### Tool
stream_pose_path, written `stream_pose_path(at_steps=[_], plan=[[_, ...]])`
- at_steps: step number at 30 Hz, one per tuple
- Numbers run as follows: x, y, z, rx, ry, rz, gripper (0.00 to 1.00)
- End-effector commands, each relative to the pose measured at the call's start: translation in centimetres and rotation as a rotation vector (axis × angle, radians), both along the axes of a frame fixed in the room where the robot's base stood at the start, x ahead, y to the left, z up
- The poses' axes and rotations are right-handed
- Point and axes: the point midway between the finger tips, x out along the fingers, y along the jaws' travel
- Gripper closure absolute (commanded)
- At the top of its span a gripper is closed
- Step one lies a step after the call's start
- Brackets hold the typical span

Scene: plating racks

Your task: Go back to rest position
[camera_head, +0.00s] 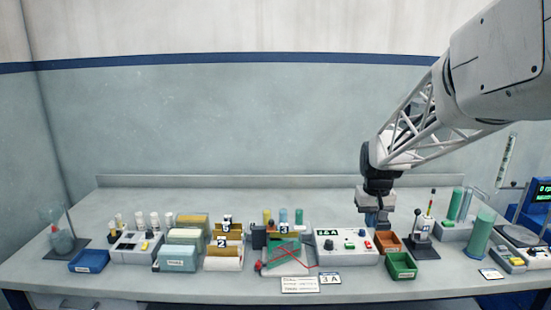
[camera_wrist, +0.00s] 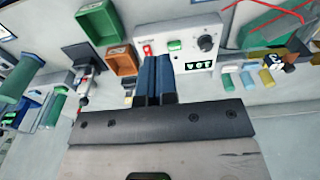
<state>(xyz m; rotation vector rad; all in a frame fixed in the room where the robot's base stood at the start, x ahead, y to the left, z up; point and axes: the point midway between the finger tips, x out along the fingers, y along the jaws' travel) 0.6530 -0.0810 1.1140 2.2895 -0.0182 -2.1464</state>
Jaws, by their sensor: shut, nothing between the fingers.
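My gripper (camera_head: 376,222) hangs at the end of my arm, pointing down above the right part of the bench. Its blue fingers are together with nothing between them, as the wrist view also shows (camera_wrist: 158,62). The fingertips appear beside the right end of a white control box (camera_head: 345,258), which shows in the wrist view too (camera_wrist: 193,30). I cannot tell their exact height above the bench or whether they touch the box.
An orange bin (camera_head: 387,243) and a green bin (camera_head: 402,266) are close to my gripper. A dark-based stand (camera_head: 424,247) and green cylinders (camera_head: 480,232) are to the right. The bench's back strip is clear.

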Motion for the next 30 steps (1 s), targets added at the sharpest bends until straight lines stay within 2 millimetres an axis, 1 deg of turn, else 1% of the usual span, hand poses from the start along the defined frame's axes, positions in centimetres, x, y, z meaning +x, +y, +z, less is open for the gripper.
stream_pose_path(at_steps=[1,6,15,22,30], plan=[[-1.3,0.5,0.7,-0.001,-0.008,0.001,1.00],[-5.4,1.8,2.3,-0.003,-0.029,0.000,1.00],[-12.8,3.9,4.1,-0.004,-0.064,-0.003,1.00],[-18.5,5.2,4.6,-0.004,-0.092,-0.005,1.00],[-25.2,6.5,4.4,-0.002,-0.124,-0.009,1.00]])
